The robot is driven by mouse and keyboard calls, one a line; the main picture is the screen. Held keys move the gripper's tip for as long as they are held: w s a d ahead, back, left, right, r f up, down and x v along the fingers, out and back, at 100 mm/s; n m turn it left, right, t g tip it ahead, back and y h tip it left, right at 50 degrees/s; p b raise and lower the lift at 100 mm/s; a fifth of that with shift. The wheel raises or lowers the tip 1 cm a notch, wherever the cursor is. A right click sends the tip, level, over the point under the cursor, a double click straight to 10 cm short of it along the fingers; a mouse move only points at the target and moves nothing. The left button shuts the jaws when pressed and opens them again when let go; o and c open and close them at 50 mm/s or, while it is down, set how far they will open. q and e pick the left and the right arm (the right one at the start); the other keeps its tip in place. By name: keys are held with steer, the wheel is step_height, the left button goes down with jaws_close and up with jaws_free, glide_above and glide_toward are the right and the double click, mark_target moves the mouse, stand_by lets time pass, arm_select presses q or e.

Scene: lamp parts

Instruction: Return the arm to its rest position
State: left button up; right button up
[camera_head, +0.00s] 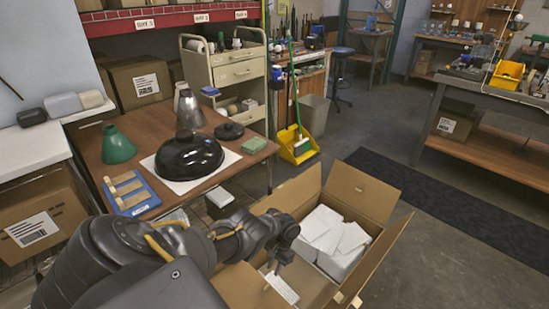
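My dark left arm comes in from the lower left. Its gripper (281,262) is over the open cardboard box (362,192), towards the box's left side. The fingers are dark and partly overlapped, so I cannot tell whether they are open or shut; no held thing can be made out. White cartons (335,238) lie in the box, right of the gripper. A flat white piece (281,288) lies lower in the box, below the gripper. My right gripper is not in view.
A yellow dustpan (298,146) stands behind the box.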

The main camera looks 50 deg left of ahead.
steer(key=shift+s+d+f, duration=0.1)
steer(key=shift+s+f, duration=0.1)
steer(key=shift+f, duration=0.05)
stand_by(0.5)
